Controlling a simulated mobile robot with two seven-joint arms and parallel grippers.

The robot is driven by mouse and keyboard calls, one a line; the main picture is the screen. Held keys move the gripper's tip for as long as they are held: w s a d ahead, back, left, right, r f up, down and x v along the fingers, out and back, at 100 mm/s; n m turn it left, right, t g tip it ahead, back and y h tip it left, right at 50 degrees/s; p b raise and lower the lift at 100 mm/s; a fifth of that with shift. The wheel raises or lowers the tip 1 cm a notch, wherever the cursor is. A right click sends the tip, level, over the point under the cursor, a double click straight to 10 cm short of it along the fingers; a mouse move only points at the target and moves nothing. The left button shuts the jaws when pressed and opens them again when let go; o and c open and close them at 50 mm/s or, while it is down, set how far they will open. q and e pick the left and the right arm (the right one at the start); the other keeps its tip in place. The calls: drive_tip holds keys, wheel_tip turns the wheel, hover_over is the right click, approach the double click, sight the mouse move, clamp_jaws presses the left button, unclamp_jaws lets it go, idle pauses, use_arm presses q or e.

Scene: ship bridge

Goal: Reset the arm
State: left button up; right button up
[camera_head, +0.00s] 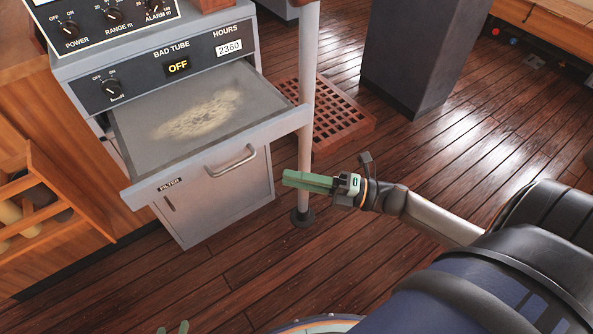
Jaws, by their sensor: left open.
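My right gripper (308,182) reaches in from the right, with its green fingers pointing left. The fingers look together, with nothing seen between them. They hang in front of the metal pole, to the right of the grey cabinet. Only the green fingertips of my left gripper (172,328) show at the bottom edge. They are apart and nothing is seen between them; the rest of that gripper is out of frame.
The grey cabinet's drawer (140,187) is pulled out, with tan powdery material on its inner surface. A vertical pole (308,80) stands beside the cabinet. A red grating (335,118) lies behind it. Wooden floor is open to the right.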

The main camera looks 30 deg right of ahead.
use_arm(q)
drive_tip(key=shift+w, duration=0.1)
use_arm(e)
drive_tip(key=s+a+f+m+g+h, duration=0.1)
drive_tip(key=s+a+f+m+h, duration=0.3)
drive_tip(key=m, duration=0.5)
drive_tip(key=s+a+f+m+g+h, duration=0.1)
drive_tip(key=a+f+m+h, duration=0.15)
drive_tip(key=f+m, duration=0.5)
drive_tip(key=s+a+f+m+g+h, duration=0.25)
drive_tip(key=f+m+h, duration=0.25)
drive_tip(key=m, duration=0.5)
use_arm(q)
drive_tip(key=s+a+r+p, duration=0.2)
drive_tip(key=a+r+p, duration=0.1)
drive_tip(key=r+p, duration=0.7)
drive_tip(key=p, duration=0.3)
drive_tip(key=shift+a+n+y, duration=0.3)
drive_tip(key=shift+y, duration=0.1)
use_arm(e)
drive_tip(key=s+d+r, duration=0.3)
drive_tip(key=r, duration=0.7)
drive_tip(key=shift+t, duration=0.45)
use_arm(q)
drive_tip(key=shift+f, duration=0.1)
use_arm(e)
drive_tip(key=shift+m+h, duration=0.25)
